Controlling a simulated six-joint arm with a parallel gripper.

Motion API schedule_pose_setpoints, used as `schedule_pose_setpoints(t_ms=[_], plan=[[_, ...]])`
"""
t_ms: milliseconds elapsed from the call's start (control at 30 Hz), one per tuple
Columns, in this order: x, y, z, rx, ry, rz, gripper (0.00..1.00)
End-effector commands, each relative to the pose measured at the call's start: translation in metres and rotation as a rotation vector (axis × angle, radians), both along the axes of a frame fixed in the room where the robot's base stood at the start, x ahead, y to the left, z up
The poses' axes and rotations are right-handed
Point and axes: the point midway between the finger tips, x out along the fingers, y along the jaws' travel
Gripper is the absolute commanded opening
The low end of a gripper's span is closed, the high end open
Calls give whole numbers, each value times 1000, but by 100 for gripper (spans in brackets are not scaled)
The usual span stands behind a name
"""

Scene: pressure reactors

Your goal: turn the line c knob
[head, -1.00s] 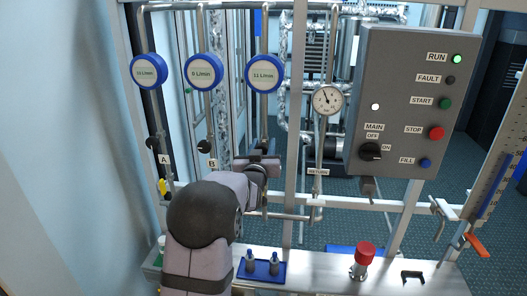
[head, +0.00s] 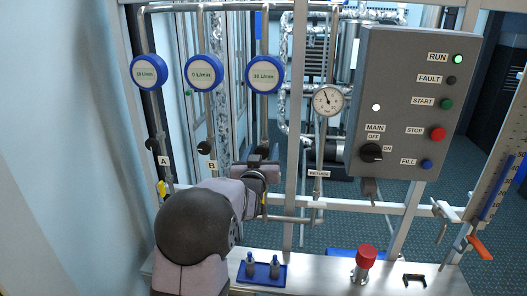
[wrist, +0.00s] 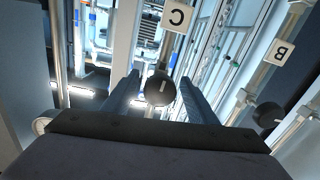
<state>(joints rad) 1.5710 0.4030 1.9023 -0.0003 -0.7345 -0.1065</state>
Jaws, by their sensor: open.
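The line C knob is a round black knob (wrist: 160,90) with a white mark, below the C label (wrist: 177,17) in the wrist view. It sits between the two dark fingers of my open gripper; I cannot tell whether either finger touches it. In the head view, my gripper (head: 262,163) is at the third pipe from the left, under its blue round flow meter (head: 264,75), and hides the knob and its label. That meter seems to read about 10 L/min.
Knob B (head: 204,147) is just left of my gripper, and knob A (head: 152,144) farther left. A pressure gauge (head: 328,100) and grey control box (head: 412,105) stand to the right. Below is a steel shelf (head: 320,268) with a blue tray (head: 261,273) and red-capped button (head: 366,256).

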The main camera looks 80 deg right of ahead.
Motion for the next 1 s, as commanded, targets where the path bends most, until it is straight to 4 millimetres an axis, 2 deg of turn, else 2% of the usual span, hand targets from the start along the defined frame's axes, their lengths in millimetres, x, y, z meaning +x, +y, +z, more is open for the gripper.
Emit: schedule_pose_setpoints(t_ms=[200, 400, 1000], plan=[[0, 27, -2, -1, 0, 0, 53], [0, 42, -1, -1, 0, 0, 53], [0, 47, 0, 0, -2, 0, 53]])
